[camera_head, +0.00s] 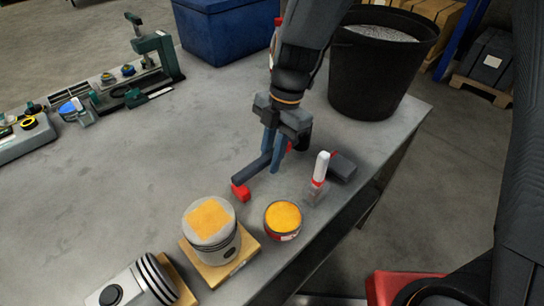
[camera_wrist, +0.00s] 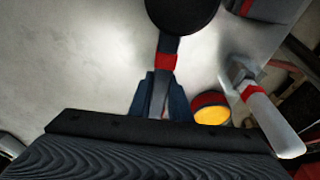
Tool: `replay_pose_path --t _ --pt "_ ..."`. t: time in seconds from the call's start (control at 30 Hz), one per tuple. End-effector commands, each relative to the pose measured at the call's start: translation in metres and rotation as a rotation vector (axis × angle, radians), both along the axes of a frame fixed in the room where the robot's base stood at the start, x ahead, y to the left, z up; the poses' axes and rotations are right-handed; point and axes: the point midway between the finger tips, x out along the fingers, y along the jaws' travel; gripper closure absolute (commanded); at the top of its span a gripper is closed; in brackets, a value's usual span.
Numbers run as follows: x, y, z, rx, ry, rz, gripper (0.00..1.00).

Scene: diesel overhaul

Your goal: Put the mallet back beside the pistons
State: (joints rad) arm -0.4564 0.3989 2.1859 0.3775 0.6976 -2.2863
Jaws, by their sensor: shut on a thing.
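The mallet has a black round head (camera_wrist: 183,12), a red collar and a grey handle. My gripper (camera_wrist: 160,95) is shut on its handle just behind the red collar in the wrist view. Whether the mallet touches the table is unclear. One piston (camera_head: 211,232) stands upright on a wooden block; another piston (camera_head: 135,285) lies at the lower left.
An orange-topped tin (camera_head: 283,218) and a white-handled tool (camera_head: 321,168) are close to my gripper. A black bucket (camera_head: 370,85) stands behind at right, a blue crate (camera_head: 222,30) at the back. The worktable (camera_head: 120,170) is clear left of the gripper.

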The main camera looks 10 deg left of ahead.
Motion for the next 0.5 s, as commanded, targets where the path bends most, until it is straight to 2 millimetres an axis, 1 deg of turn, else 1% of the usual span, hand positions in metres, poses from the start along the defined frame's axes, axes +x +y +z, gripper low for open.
replay_pose_path --t 0.5 --pt "0.001 0.0 -0.019 0.001 -0.001 0.0 1.0"
